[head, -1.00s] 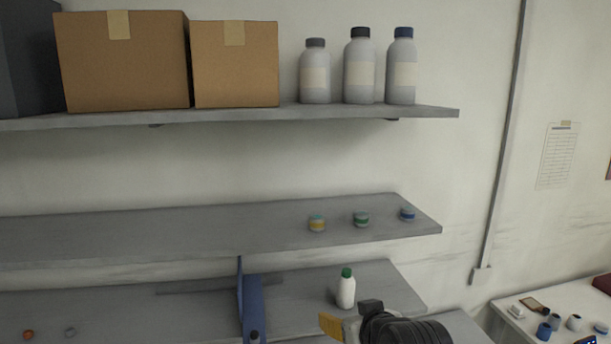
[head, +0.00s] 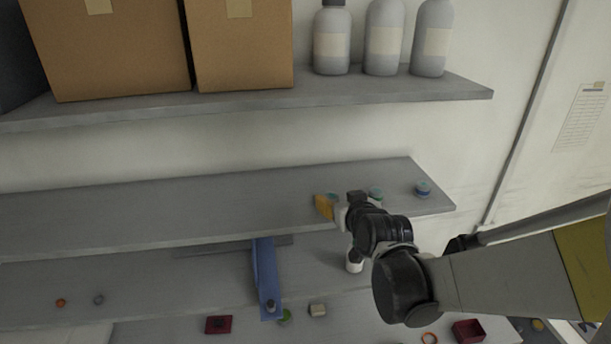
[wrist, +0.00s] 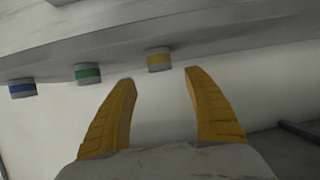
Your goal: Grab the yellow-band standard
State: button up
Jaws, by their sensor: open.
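The yellow-band standard (wrist: 159,60) is a small grey jar with a yellow band, on the middle shelf. In the wrist view it is just beyond and between my open fingertips, apart from them. My gripper (wrist: 160,77) has yellow fingers and is empty. In the head view my gripper (head: 325,207) is at the shelf's front near its right part and hides most of the yellow-band standard. The green-band jar (wrist: 88,74) and blue-band jar (wrist: 22,88) stand in line beside it. The blue-band jar also shows in the head view (head: 423,189).
The middle shelf (head: 120,216) is bare to the left. Above it, the upper shelf (head: 400,92) bears boxes (head: 242,50) and bottles (head: 332,42).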

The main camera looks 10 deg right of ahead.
aim_at(332, 196)
jog(key=shift+p+x, duration=0.5)
jog(key=shift+x, duration=2.2)
jog(key=shift+s+a+f, duration=0.1)
jog(key=shift+s+f, duration=0.05)
grip_shut()
